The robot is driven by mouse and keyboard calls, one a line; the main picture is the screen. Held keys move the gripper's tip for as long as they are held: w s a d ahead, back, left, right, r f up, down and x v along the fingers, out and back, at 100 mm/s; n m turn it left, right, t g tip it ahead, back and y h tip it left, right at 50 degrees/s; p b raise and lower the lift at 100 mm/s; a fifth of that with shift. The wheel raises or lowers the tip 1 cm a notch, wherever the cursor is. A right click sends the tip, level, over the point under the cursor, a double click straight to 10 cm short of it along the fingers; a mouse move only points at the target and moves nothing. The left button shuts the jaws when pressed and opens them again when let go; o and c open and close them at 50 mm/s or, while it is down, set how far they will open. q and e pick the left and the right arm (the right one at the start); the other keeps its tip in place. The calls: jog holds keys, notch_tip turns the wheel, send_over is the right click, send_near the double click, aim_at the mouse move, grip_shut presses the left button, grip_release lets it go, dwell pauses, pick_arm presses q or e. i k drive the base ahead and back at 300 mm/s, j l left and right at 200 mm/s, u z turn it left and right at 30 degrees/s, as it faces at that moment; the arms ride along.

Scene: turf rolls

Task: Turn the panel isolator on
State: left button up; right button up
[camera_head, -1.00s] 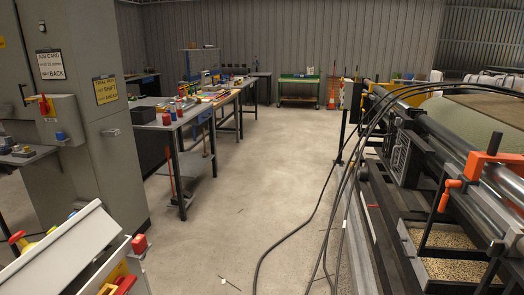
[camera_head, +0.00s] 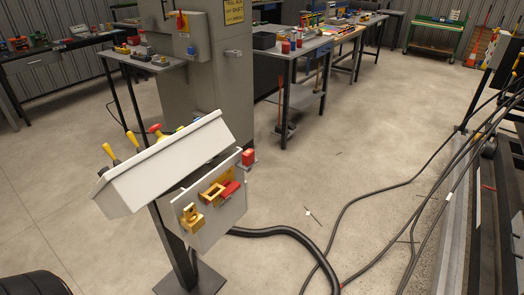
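A grey control stand (camera_head: 165,160) with a sloped white top is at centre left. On its front plate (camera_head: 232,222) is a yellow bracket with a red handle (camera_head: 229,190), lying roughly flat and pointing right. A yellow padlock-like piece (camera_head: 191,218) hangs to its left. A second red-and-yellow rotary switch (camera_head: 181,20) is on a grey box on the tall cabinet behind. I cannot tell for sure which of these is the panel isolator, and no on or off marking is readable. Neither of my grippers is in view.
Yellow-handled levers and a red knob (camera_head: 156,129) stick up behind the stand's top. A thick black hose (camera_head: 285,231) and several cables (camera_head: 345,215) cross the floor to the right. A grey workbench (camera_head: 300,50) stands behind.

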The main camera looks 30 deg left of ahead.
aim_at(231, 188)
jog(key=u, duration=1.25)
